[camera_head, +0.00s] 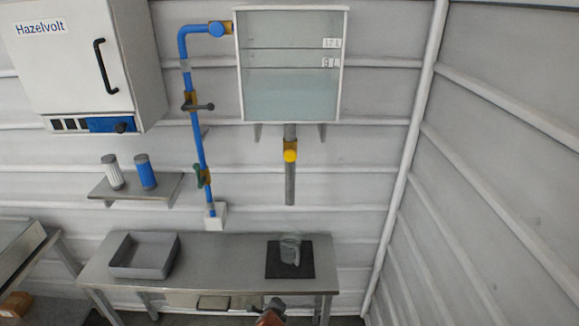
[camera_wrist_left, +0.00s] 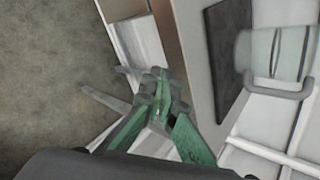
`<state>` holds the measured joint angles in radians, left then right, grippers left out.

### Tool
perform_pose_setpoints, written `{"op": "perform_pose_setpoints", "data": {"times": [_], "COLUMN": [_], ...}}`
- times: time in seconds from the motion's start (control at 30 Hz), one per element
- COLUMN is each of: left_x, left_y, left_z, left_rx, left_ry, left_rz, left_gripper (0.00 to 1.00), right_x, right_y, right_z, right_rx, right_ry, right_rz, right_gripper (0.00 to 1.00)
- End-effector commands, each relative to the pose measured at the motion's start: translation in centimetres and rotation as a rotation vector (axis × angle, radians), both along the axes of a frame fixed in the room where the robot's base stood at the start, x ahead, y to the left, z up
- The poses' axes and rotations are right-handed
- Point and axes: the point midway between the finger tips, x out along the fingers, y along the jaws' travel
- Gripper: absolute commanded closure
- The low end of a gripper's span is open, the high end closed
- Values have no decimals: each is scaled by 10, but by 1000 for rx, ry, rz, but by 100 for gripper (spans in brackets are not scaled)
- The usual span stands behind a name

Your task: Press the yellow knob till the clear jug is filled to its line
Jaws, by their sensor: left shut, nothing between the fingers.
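The yellow knob (camera_head: 290,155) sits on the grey outlet pipe under a clear tank (camera_head: 290,95) on the wall. The clear jug (camera_head: 290,250) stands upright on a dark mat (camera_head: 273,272) on the metal bench, below the pipe's end. My right gripper is not in view.
A grey tray (camera_head: 143,272) stands on the bench's left part. Blue piping (camera_head: 197,135) with valves runs left of the tank. A shelf (camera_head: 135,192) holds two canisters, below a white Hazelvolt cabinet (camera_head: 75,65). A reddish-grey part (camera_head: 270,314) shows at the bottom edge.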

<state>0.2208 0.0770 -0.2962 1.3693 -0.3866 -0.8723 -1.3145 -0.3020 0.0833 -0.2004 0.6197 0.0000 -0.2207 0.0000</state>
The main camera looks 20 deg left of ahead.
Motion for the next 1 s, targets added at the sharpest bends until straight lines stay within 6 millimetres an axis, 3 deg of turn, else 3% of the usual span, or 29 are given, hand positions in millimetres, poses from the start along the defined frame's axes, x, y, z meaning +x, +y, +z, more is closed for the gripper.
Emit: {"op": "perform_pose_setpoints", "data": {"times": [0.03, 0.17, 0.2, 0.3, 0.4, 0.5, 0.6, 0.7, 1.0], "left_x": [27, 66, 71, 70, 55, 35, 19, 10, 9], "left_y": [-11, -33, -38, -50, -58, -61, -62, -62, -62], "left_z": [64, 215, 262, 374, 465, 530, 570, 587, 589], "left_rx": [90, 372, 462, 677, 861, 998, 1086, 1131, 1142], "left_ry": [-60, -176, -208, -277, -322, -347, -356, -356, -354], "left_rz": [-70, -218, -252, -308, -332, -336, -333, -331, -332], "left_gripper": [100, 100, 100, 100, 100, 100, 100, 100, 100], "right_x": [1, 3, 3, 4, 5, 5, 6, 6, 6], "right_y": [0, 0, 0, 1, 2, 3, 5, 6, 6], "right_z": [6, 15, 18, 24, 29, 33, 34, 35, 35], "right_rx": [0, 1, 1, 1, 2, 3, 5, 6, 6], "right_ry": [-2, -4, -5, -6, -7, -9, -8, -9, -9], "right_rz": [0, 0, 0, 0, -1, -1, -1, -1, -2], "right_gripper": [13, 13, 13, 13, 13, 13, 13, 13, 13]}}
